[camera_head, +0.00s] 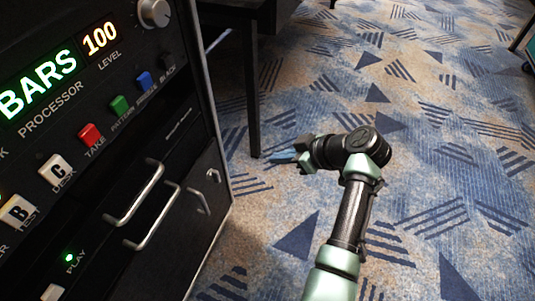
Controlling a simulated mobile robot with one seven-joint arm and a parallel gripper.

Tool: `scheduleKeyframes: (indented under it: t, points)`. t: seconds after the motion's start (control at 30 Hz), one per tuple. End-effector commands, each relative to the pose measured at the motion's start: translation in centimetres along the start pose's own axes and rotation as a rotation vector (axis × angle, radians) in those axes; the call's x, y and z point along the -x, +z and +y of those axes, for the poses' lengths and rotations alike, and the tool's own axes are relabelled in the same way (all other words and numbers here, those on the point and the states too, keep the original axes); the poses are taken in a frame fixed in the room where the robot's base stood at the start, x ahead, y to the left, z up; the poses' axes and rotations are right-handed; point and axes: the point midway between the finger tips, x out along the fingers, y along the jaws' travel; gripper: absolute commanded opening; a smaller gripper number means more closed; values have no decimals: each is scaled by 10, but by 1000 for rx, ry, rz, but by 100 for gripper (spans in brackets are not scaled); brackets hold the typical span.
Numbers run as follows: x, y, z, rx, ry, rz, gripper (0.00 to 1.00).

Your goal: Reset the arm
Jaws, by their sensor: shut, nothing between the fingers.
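My gripper (284,157) is at the end of my arm, near the middle of the view. It points left, toward the black rack (160,105). Its bluish fingertips look close together, with nothing held between them. The gripper appears beside the lower end of a dark table leg (251,90); whether they touch cannot be told. My arm (350,215) rises from the bottom edge and bends at a dark joint.
The rack on the left has a green BARS display (38,86), a LEVEL display reading 100 (101,38), a knob (154,12), coloured buttons, and metal handles (135,193) sticking out. Patterned blue and beige carpet (440,130) is open to the right.

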Motion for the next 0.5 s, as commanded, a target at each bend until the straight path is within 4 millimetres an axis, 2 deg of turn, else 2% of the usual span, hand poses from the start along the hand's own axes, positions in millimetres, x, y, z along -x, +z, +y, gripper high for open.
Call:
scheduleKeyframes:
  t: [0.1,0.33,0.43,0.5]
  points:
    - [6,0,1,0,-1,0,0]
    - [8,-2,3,1,9,-1,0]
    - [16,-16,14,-1,77,-6,0]
    - [29,-38,27,-6,174,-4,0]
